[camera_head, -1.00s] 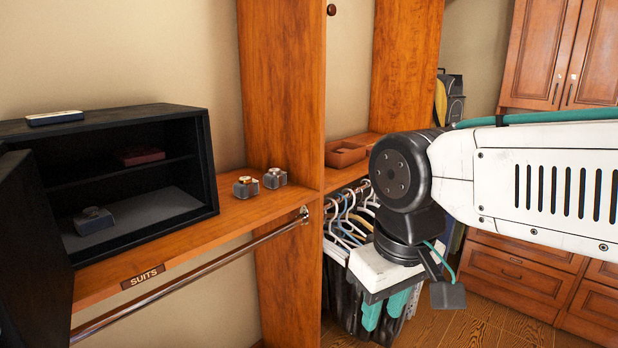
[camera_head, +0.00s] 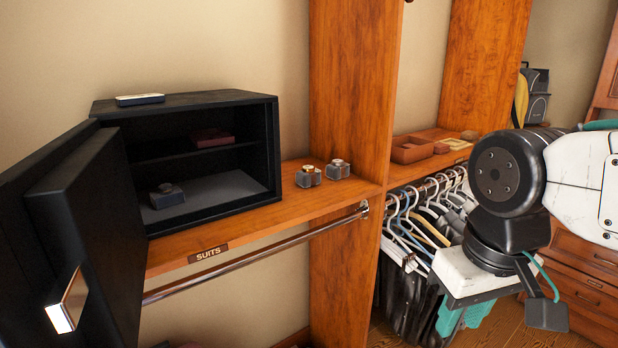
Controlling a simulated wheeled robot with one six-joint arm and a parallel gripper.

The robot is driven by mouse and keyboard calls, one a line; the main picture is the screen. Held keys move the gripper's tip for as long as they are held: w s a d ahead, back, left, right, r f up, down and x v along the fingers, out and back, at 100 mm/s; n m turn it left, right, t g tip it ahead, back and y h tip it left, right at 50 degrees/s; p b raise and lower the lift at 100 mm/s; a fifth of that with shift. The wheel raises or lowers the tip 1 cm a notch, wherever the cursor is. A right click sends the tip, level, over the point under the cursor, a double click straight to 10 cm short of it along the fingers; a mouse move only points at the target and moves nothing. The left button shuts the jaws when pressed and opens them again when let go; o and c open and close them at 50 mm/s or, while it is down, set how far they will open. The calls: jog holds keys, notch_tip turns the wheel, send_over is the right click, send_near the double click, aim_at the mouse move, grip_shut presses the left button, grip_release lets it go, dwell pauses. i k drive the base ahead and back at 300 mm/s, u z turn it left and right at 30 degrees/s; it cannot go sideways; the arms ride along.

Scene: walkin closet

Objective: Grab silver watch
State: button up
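Two watches on small grey cushions stand side by side on the wooden shelf, right of the open black safe. The left watch (camera_head: 308,176) looks gold-toned; the right watch (camera_head: 337,169) looks more silvery, but both are small. A third cushion with a dark or greyish watch (camera_head: 167,195) sits on the safe's lower floor. Which one is silver is hard to tell. My gripper (camera_head: 464,316) hangs pointing down at the right, before the hanging clothes. Its two teal fingers look apart with nothing between them. It is well away from all the watches.
The black safe (camera_head: 205,110) stands on the shelf (camera_head: 270,218), its door (camera_head: 85,235) swung open at left. A red item (camera_head: 212,138) lies inside; a white-topped box (camera_head: 140,99) lies on top. A wooden upright (camera_head: 350,90) separates the shelf from trays (camera_head: 412,150) and hangers.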

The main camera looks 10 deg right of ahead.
aim_at(337, 169)
jog(key=z, duration=2.35)
jog(key=k, duration=0.45)
jog(key=u, duration=2.35)
jog(key=i, duration=0.7)
jog(key=u, duration=0.1)
